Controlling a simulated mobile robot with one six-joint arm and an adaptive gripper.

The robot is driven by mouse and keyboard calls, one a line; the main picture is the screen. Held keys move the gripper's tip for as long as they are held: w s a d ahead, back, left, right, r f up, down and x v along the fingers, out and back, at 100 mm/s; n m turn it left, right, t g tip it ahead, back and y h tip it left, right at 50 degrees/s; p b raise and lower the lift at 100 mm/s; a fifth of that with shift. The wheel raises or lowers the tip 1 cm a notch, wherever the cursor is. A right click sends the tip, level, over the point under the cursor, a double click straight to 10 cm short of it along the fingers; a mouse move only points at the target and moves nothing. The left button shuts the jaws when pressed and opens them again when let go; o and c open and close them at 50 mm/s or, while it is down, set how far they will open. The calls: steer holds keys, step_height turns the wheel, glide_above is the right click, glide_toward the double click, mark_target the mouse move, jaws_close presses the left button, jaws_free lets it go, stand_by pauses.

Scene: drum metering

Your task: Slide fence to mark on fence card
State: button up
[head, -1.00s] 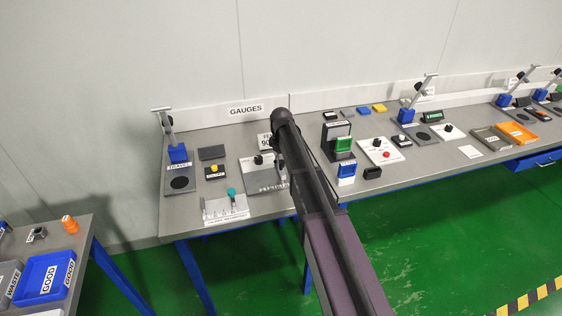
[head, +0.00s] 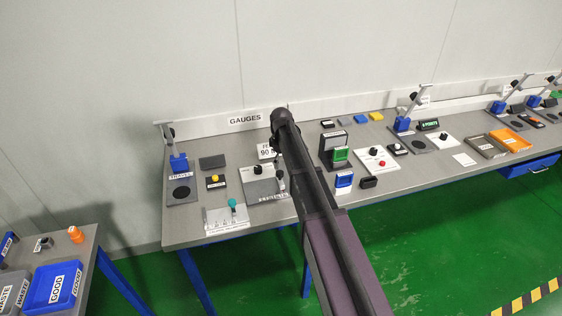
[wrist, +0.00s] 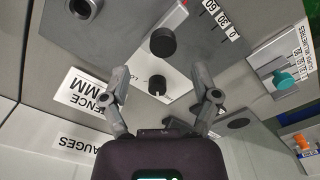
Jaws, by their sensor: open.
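The fence card (wrist: 85,95) is a white card; "FENCE" and "MM" show in the wrist view. In the head view the card (head: 266,150) reads about 90 and is partly hidden by my arm. Beside it is a grey plate (head: 262,187) with a black knob (head: 258,170) and a second, taller black knob (head: 280,177). In the wrist view the larger knob (wrist: 162,42) sits beside a grey bar, and a printed scale (wrist: 222,20) shows 0, 30 and 60. My gripper (wrist: 160,75) is open and empty above the plate, its fingers on either side of the smaller knob (wrist: 157,86).
A stand with a teal knob (wrist: 283,78) is to the right in the wrist view. In the head view a small yellow-button box (head: 215,181) and a blue-headed stand (head: 179,164) are left.

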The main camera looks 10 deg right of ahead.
mark_target(281, 172)
step_height(281, 172, up, 9)
steer(key=p, duration=0.8)
steer(key=shift+f, duration=0.2)
stand_by(0.3)
steer(key=s+d+f+m+b, duration=0.2)
steer(key=s+m, duration=0.3)
steer(key=s, duration=0.9)
steer(key=s+d+f+m+b, duration=0.2)
steer(key=s+m, duration=0.3)
steer(key=s, duration=1)
steer(key=shift+s+d+f+m, duration=0.2)
steer(key=shift+s+d+m, duration=0.15)
steer(key=shift+d, duration=0.2)
stand_by(0.6)
